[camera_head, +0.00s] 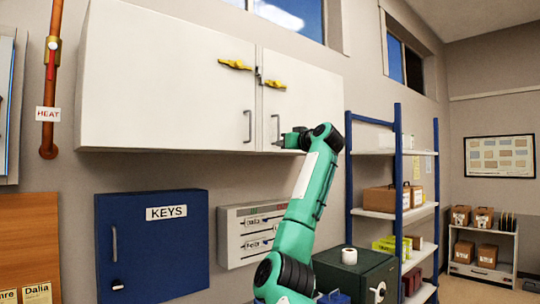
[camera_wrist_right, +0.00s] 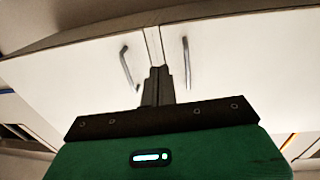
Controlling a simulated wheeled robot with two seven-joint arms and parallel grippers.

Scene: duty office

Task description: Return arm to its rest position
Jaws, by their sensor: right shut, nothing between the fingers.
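My right arm (camera_head: 307,200), green with black joints, reaches up from the bottom of the head view. My right gripper (camera_head: 284,141) is at the lower edge of the white wall cabinet (camera_head: 165,75), close to the right door's handle (camera_head: 275,128). In the wrist view the right gripper (camera_wrist_right: 158,82) is shut and empty, its fingers appearing between the two door handles. I cannot tell whether it touches the cabinet. Both cabinet doors look closed. My left gripper is not in view.
A blue KEYS box (camera_head: 152,245) and a grey drawer unit (camera_head: 232,248) hang below the cabinet. A dark green box (camera_head: 355,272) with a white roll (camera_head: 349,256) stands right of my arm. A blue-posted shelf (camera_head: 398,160) is farther right.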

